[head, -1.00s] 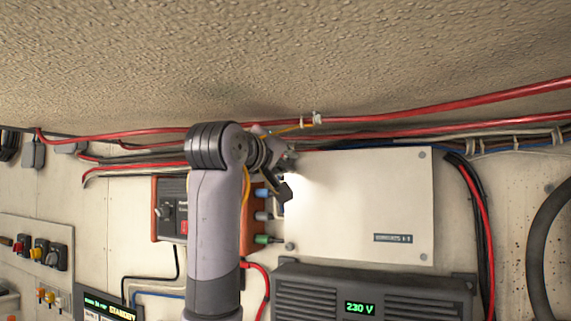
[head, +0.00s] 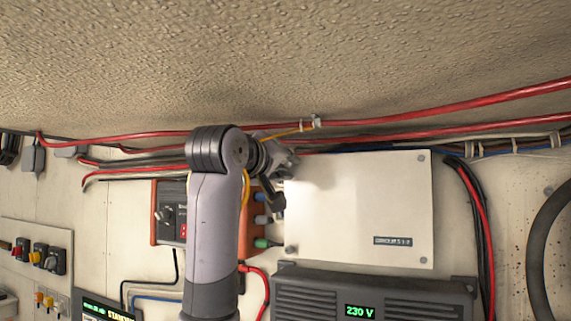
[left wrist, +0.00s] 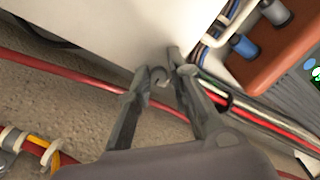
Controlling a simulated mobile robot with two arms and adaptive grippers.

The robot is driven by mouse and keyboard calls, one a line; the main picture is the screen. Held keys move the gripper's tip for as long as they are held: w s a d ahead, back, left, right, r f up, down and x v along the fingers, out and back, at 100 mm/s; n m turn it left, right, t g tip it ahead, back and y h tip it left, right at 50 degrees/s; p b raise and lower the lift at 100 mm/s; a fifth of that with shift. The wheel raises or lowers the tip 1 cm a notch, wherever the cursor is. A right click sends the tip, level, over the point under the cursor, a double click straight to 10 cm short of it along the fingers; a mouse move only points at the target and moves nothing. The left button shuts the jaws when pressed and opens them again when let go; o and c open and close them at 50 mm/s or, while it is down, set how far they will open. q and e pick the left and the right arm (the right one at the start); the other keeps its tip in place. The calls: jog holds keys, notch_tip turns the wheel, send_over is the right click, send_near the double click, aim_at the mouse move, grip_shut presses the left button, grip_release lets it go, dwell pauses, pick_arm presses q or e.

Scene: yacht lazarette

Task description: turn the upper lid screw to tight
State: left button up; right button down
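My left gripper (head: 282,182) is at that corner. In the left wrist view its two fingers (left wrist: 164,73) reach to the edge of the lid (left wrist: 110,35). They stand apart, with a small round grey screw head (left wrist: 159,76) between or just beyond the tips. I cannot tell whether they touch it. My right gripper is not in view.
Red cables (head: 440,100) run along the wall above the lid. An orange-sided box (head: 246,215) with blue and green plugs is close at left. A dark 230 V unit (head: 375,295) is below. Black and red cables (head: 475,200) hang at right.

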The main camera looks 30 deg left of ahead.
pick_arm(q)
jog(key=o, duration=0.3)
jog(key=shift+r, duration=0.1)
jog(key=s, duration=1.2)
jog(key=shift+d, duration=0.3)
